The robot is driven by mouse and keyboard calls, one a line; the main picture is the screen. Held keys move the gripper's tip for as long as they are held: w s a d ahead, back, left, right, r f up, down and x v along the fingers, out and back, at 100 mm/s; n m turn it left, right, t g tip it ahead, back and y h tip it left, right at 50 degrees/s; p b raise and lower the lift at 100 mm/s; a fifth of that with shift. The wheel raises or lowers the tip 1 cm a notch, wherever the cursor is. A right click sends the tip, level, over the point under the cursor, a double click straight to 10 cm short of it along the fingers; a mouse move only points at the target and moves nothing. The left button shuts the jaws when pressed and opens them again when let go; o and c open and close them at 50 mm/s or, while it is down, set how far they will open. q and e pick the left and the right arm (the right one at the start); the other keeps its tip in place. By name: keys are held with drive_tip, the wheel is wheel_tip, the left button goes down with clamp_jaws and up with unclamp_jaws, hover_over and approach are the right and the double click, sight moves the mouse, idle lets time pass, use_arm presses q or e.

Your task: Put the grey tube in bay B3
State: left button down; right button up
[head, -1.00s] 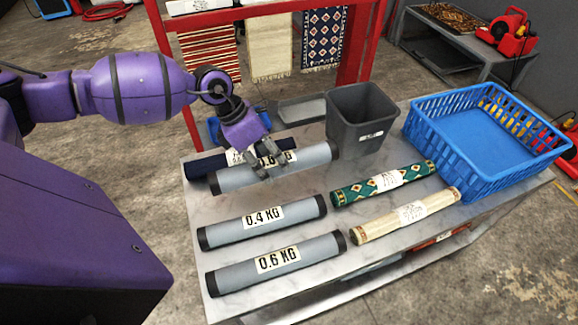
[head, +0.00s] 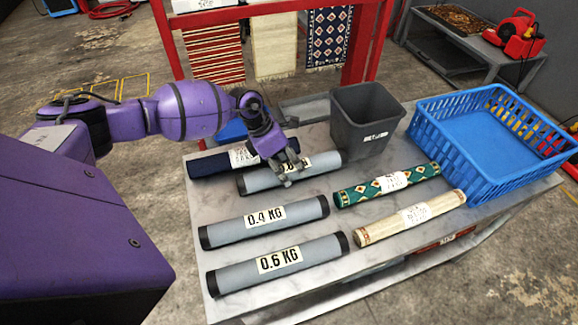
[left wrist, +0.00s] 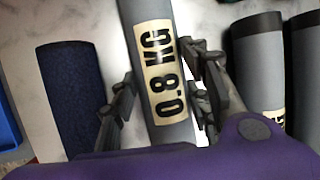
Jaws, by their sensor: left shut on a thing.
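Three grey tubes with black ends show in the head view. The nearest, labelled 0.6 KG (head: 310,256), and the one labelled 0.4 KG (head: 300,210) lie on the grey table. My left gripper (head: 288,174) is shut on the third tube (head: 324,161), behind them. In the left wrist view this held tube (left wrist: 146,12) reads 0.8 KG, with a finger on each side. Whether it touches the table is unclear. No B3 marking is legible. My right gripper is not in view.
A navy roll (head: 208,165) lies beside the held tube. A dark grey bin (head: 362,125), a green patterned roll (head: 360,192), a cream roll (head: 380,231) and a blue basket (head: 480,180) share the table (head: 355,268). A red rack (head: 164,52) with hanging rugs stands behind.

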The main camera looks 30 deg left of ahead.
use_arm(q)
drive_tip(key=shift+w+r, duration=0.1)
drive_tip(key=shift+r, duration=0.1)
drive_tip(key=shift+f, duration=0.1)
drive_tip(key=c, duration=1.4)
unclamp_jaws()
drive_tip(key=shift+f, duration=0.2)
drive_tip(key=o, duration=0.4)
